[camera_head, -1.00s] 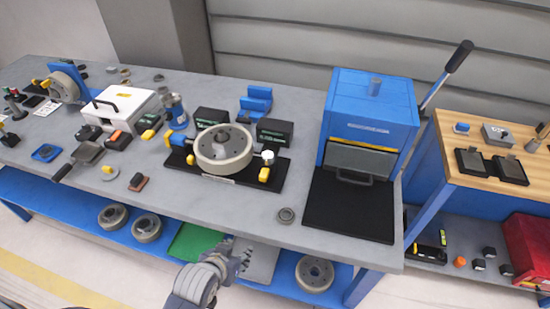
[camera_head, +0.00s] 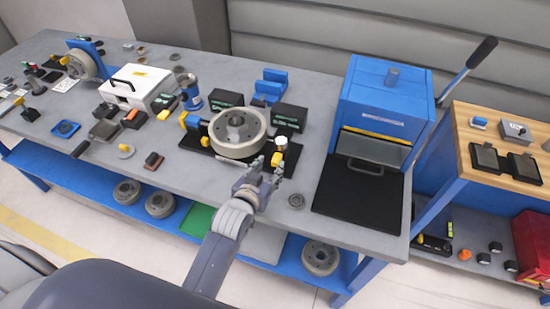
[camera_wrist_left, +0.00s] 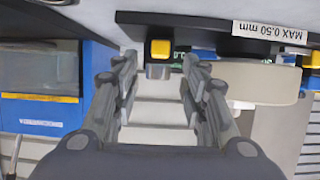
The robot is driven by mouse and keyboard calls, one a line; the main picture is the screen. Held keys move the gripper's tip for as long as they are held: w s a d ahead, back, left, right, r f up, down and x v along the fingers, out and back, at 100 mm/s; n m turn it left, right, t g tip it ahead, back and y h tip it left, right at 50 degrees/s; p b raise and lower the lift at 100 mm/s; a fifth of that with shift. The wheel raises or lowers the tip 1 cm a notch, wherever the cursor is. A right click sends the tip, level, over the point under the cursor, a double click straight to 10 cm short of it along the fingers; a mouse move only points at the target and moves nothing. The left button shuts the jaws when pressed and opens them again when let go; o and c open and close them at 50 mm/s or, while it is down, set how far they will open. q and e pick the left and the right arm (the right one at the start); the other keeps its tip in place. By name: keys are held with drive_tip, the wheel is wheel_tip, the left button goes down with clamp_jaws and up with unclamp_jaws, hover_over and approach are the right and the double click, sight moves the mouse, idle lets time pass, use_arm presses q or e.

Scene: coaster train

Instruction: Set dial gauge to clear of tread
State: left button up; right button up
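The dial gauge (camera_head: 281,142), with a small pale round face, stands at the right side of a grey wheel (camera_head: 240,127). A yellow block (camera_head: 277,159) sits just below the gauge. The wheel lies flat on a black fixture plate (camera_head: 196,143). My left gripper (camera_head: 264,166) is at the plate's front right edge, in front of the gauge. In the left wrist view the open fingers (camera_wrist_left: 160,66) straddle the line to a yellow block (camera_wrist_left: 160,48), with a gap on both sides. Whether the gauge touches the tread cannot be told. My right gripper is not in view.
A blue press-like box (camera_head: 385,105) with a black mat (camera_head: 358,209) stands to the right. Dark boxes (camera_head: 290,117) stand behind the wheel. A small grey ring (camera_head: 296,201) lies near the table's front edge. A label reading MAX 0.50 mm (camera_wrist_left: 270,32) is on the plate.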

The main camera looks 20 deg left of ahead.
sight(276, 159)
use_arm(q)
drive_tip(key=shift+p+x, duration=0.35)
drive_tip(key=shift+x, duration=2.8)
drive_tip(key=shift+c, duration=0.2)
clamp_jaws()
